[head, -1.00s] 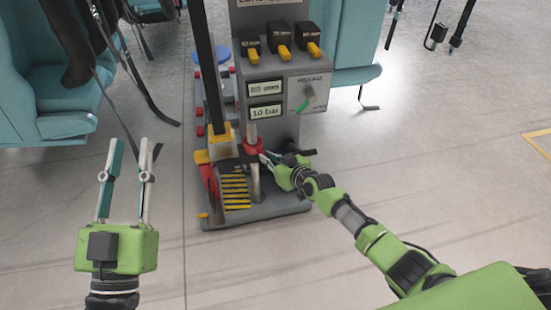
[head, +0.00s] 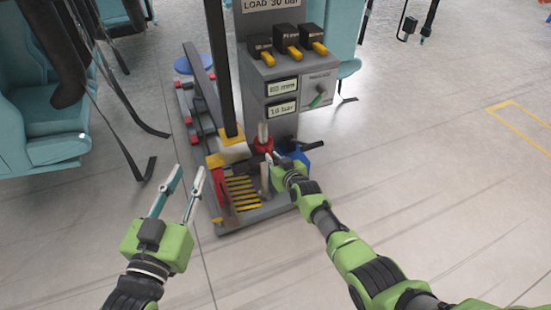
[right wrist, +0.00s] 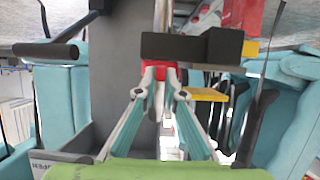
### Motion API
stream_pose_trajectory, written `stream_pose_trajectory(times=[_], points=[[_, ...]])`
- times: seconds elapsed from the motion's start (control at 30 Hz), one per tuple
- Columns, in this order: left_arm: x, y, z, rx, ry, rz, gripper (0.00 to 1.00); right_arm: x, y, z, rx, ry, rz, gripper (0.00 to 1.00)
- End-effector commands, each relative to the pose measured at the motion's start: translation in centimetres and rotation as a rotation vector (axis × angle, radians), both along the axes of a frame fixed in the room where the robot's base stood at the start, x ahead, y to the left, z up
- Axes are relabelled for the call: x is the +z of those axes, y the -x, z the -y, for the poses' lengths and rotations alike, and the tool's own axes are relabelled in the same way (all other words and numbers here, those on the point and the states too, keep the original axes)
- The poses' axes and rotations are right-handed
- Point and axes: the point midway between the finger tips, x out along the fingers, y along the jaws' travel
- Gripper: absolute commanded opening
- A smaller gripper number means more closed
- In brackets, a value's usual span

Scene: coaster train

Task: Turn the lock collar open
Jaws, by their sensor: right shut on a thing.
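The lock collar, which looks like a red ring (head: 263,146), sits around a light upright post low on the front of the grey machine (head: 285,125). My right gripper (head: 270,160) is at the collar. In the right wrist view its two fingers close in on the red part (right wrist: 159,72), partly hidden behind a black block (right wrist: 190,47). The grip looks shut on the collar. My left gripper (head: 188,169) is open and empty, in front of the machine to the left. The exact turn angle of the collar cannot be told.
The machine carries black and yellow levers (head: 290,45), two small displays and a green knob (head: 318,97). A yellow-striped step (head: 242,193) is at its base. Teal seats (head: 45,125) with hanging straps stand at left. The floor at right is clear.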

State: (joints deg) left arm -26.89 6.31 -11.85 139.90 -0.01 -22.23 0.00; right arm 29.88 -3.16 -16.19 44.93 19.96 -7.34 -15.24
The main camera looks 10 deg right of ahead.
Motion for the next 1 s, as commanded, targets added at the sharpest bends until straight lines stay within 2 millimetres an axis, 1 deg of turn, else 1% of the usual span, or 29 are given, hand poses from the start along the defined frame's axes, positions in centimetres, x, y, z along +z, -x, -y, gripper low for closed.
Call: stream_pose_trajectory(times=[0.03, 0.3, 0.33, 0.4, 0.77, 0.87, 1.0], points=[[-0.1, 0.0, 0.0, 0.0, 0.0, -0.002, 0.26, -0.4, 0.2, -0.2, 0.002, -0.002, -0.008, 0.0], [-0.1, 0.0, 0.0, 0.0, 0.0, -0.002, 0.26, -0.4, 0.2, -0.3, 0.002, -0.004, -0.008, 0.0], [-0.1, 0.0, 0.0, 0.0, 0.0, -0.002, 0.26, -0.4, 0.2, -0.3, 0.002, -0.004, -0.008, 0.12], [-0.1, 0.0, 0.0, 0.0, 0.0, -0.001, 0.26, -0.3, 0.2, -0.2, 0.001, -0.004, -0.007, 0.26], [-0.1, 0.0, 0.0, 0.001, -0.002, -0.003, 0.26, -0.1, 0.1, -0.1, 0.0, -0.003, -0.002, 0.26], [-0.1, 0.0, 0.0, 0.0, 0.0, -0.002, 0.26, 0.1, 0.4, -0.1, 0.0, -0.004, -0.001, 0.26], [-0.1, 0.0, 0.0, 0.0, 0.0, -0.002, 0.26, 0.4, 1.2, 0.1, 0.001, -0.007, -0.001, 0.26]])
